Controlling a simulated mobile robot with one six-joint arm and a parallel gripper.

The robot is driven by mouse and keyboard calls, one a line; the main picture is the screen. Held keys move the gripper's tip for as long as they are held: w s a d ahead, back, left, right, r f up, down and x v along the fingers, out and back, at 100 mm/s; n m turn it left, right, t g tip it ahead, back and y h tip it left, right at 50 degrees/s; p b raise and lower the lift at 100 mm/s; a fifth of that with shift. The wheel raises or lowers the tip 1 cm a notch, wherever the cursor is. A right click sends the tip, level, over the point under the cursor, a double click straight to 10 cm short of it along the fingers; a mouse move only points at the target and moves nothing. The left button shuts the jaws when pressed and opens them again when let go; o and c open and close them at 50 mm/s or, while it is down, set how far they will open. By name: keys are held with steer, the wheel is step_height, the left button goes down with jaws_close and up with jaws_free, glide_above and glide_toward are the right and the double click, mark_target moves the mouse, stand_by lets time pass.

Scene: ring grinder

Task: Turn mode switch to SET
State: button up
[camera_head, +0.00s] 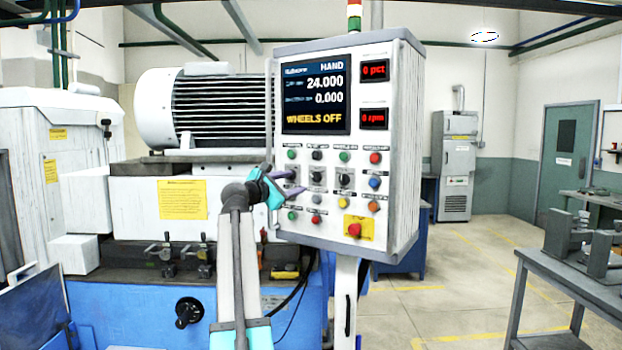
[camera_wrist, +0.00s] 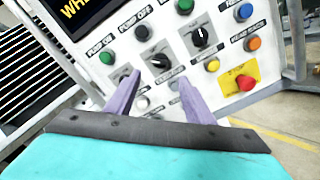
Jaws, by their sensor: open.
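The wrist view shows the left knob (camera_wrist: 155,62) and the right knob (camera_wrist: 199,38) larger. Their small labels are too blurred to tell which is the mode switch. The panel screen (camera_head: 316,97) reads HAND, 24.000, 0.000 and WHEELS OFF. My gripper (camera_head: 293,182) is at the panel's left side, with purple fingers apart and nothing between them. In the wrist view my gripper (camera_wrist: 155,82) has its fingertips just below the left knob, one toward each side.
Coloured push buttons surround the knobs, including a green button (camera_wrist: 107,58) and a red button on a yellow plate (camera_wrist: 246,83). A grey rail runs along the panel's side. The grinder's motor (camera_head: 205,105) stands behind left; a grey table (camera_head: 570,285) stands right.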

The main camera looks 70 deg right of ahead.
mark_target(313, 177)
steer(key=p+x, duration=0.3)
steer(key=x, duration=0.8)
steer(key=shift+d, duration=0.2)
steer(key=c, duration=1)
steer(key=shift+w, duration=0.15)
steer(key=shift+c, duration=0.2)
